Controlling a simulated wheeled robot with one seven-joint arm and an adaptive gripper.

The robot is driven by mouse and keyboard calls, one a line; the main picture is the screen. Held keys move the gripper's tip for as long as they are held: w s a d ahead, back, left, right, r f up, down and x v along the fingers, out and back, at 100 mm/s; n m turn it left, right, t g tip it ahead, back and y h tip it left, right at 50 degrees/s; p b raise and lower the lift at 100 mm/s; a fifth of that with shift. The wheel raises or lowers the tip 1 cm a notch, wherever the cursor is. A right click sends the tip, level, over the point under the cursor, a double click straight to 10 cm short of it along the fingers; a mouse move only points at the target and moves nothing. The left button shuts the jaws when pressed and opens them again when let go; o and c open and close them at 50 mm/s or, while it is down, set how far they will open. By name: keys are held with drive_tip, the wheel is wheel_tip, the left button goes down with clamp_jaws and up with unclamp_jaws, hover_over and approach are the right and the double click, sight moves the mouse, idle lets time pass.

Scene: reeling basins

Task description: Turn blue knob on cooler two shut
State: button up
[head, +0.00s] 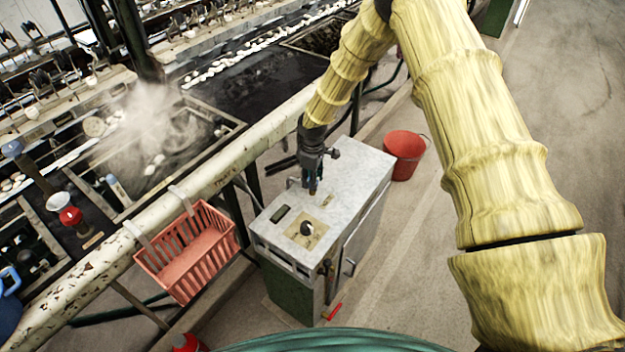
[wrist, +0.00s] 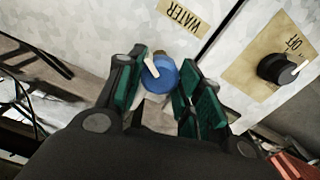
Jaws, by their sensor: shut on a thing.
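The blue knob (wrist: 163,76), with a pale pointer bar across it, sits on the speckled white top of the cooler (head: 345,183) beside a label reading WATER (wrist: 183,14). My gripper (wrist: 163,84) has its green-padded fingers on either side of the knob and is shut on it. In the head view my gripper (head: 312,185) points down at the far part of the cooler top and hides the knob. A black dial (wrist: 277,68) on a tan OFF plate is nearby; it also shows in the head view (head: 306,228). No cooler number is legible.
A red bucket (head: 404,150) stands right of the cooler. A red slatted basket (head: 188,252) hangs on the pale pipe (head: 232,165) at left. Steaming basins (head: 165,135) lie beyond. A red-handled tap (head: 333,311) is low at the cooler's front. Floor at right is open.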

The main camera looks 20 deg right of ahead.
drive_tip(key=m+b, duration=0.1)
drive_tip(key=m, duration=0.5)
drive_tip(key=shift+m, duration=0.3)
drive_tip(key=m, duration=0.5)
idle(0.4)
drive_tip(key=o, duration=1)
drive_tip(key=shift+o, duration=0.2)
wheel_tip(320, 180, up, 12)
drive_tip(key=shift+r, duration=0.1)
